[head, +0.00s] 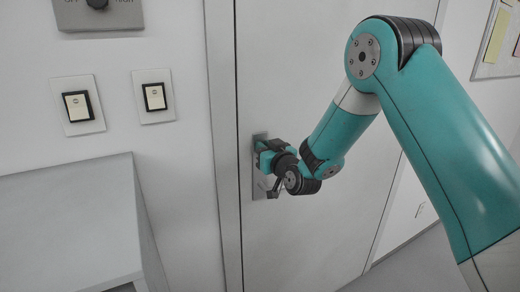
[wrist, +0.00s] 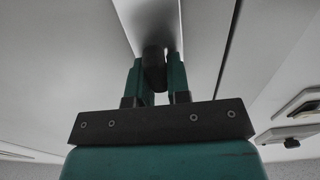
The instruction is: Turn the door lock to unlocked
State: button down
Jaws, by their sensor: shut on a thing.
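The pale door (head: 300,70) is closed, with a metal lock plate (head: 258,188) near its left edge. In the wrist view the plate (wrist: 150,14) runs up from a dark round lock knob (wrist: 154,66). My gripper (wrist: 155,80) has its two teal fingers on either side of the knob and is shut on it. In the head view my gripper (head: 263,151) is at the upper part of the plate and hides the knob. Which way the lock is turned cannot be told.
Two light switches (head: 78,106) (head: 154,97) are on the wall left of the door frame (head: 222,120). A grey control panel (head: 98,14) is above them. A grey cabinet (head: 70,215) stands at lower left. A board (head: 500,40) hangs at upper right.

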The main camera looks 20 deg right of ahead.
jog(key=shift+a+m, duration=0.2)
jog(key=shift+m, duration=0.2)
jog(key=m+b, duration=0.2)
jog(key=shift+d+f+m, duration=0.15)
jog(key=shift+d+m, duration=0.05)
jog(key=shift+m, duration=0.2)
jog(key=m+b, duration=0.1)
jog(key=m, duration=0.1)
jog(key=m+b, duration=0.1)
jog(key=m, duration=0.2)
jog(key=shift+d+f, duration=0.15)
jog(key=shift+d, duration=0.05)
jog(key=m, duration=0.2)
jog(key=m+b, duration=0.1)
jog(key=m, duration=0.2)
jog(key=shift+w+d+f, duration=0.1)
jog(key=shift+f, duration=0.05)
jog(key=m, duration=0.4)
jog(key=c, duration=1.1)
grip_release()
jog(key=shift+w+f, duration=0.15)
